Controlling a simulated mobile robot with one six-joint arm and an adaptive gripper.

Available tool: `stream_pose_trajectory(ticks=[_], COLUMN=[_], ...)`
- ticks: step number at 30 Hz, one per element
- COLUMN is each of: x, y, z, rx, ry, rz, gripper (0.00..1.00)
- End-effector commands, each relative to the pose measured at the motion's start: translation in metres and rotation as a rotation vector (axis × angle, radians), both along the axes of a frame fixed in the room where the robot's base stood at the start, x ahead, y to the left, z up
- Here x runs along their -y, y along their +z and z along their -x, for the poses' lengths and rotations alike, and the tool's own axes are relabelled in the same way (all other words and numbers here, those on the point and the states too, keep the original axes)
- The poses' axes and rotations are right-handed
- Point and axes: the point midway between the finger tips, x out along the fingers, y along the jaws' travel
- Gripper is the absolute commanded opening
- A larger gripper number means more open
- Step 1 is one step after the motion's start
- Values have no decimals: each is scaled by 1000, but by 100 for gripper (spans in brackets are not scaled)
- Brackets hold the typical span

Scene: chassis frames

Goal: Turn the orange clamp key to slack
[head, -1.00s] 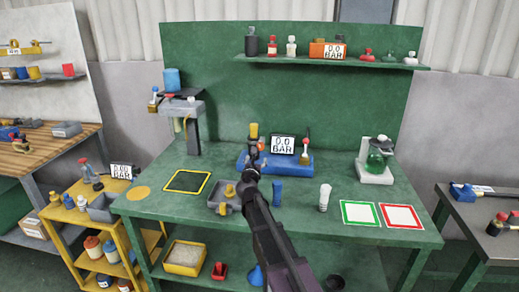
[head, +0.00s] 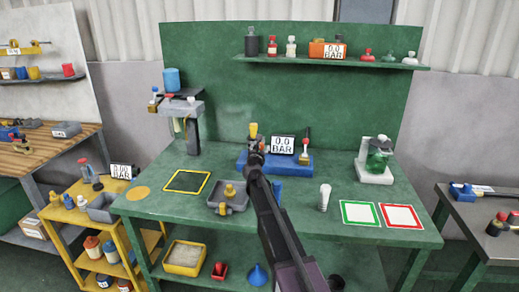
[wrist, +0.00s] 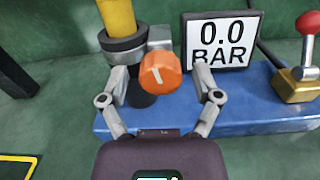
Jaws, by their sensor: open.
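The orange clamp key (wrist: 160,73) is a round knob with a white line mark, seen in the wrist view on the front of a grey clamp block (wrist: 159,38). The block joins a dark collar around a yellow cylinder (wrist: 117,18). My gripper (wrist: 163,82) is open, with one finger on each side of the key; I cannot tell whether either finger touches it. In the head view my gripper (head: 255,147) is at the left end of the blue base (head: 300,163) and hides the key. The yellow cylinder top (head: 253,130) shows just above it.
A 0.0 BAR display (wrist: 222,41) stands close right of the key. A red-knobbed lever (wrist: 308,24) is further right. On the green bench are a grey tray (head: 238,204), a blue cylinder (head: 277,186) and a ribbed white cylinder (head: 324,197).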

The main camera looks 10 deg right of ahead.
Motion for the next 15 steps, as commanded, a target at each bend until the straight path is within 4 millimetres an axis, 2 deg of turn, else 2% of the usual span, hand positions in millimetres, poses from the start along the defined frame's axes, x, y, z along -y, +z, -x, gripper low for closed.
stream_pose_trajectory(ticks=[4,5,12,13,15], x=[0,0,0,0,0], y=[0,0,0,0,0], z=[0,0,0,0,0], rx=[0,0,0,0,0], ry=[0,0,0,0,1], rz=[0,0,0,0,0], gripper=[82,79,7,0,0])
